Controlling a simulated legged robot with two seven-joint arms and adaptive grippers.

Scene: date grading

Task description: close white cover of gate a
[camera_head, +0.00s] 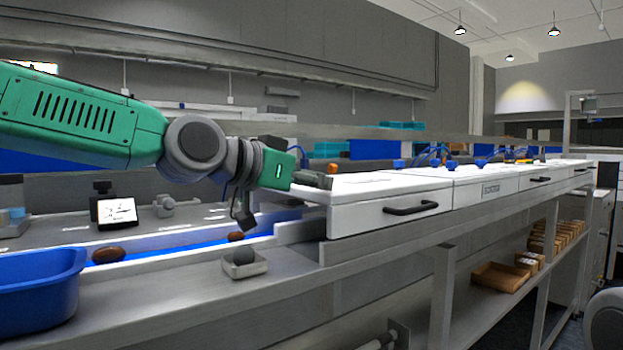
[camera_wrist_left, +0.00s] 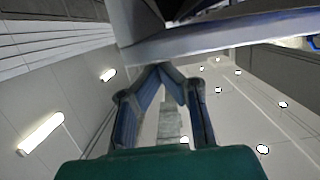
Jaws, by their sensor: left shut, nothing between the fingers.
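The nearest white cover (camera_head: 385,205) has a black handle on its front and sits on the line at centre; it looks level. I cannot read a gate letter on it. My left gripper (camera_head: 326,181) is shut and empty, at the left end of this cover's top. In the left wrist view the fingertips (camera_wrist_left: 160,67) meet just below a pale panel edge (camera_wrist_left: 215,38), probably the cover's; I cannot tell whether they touch it. My right gripper is not in view.
More white covers (camera_head: 486,187) continue in a row to the right. A blue conveyor (camera_head: 190,238) with brown dates (camera_head: 108,255) runs at left. A blue bin (camera_head: 38,290) and a small tray with a dark round object (camera_head: 243,262) are on the metal bench. Wooden boxes (camera_head: 500,277) are below.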

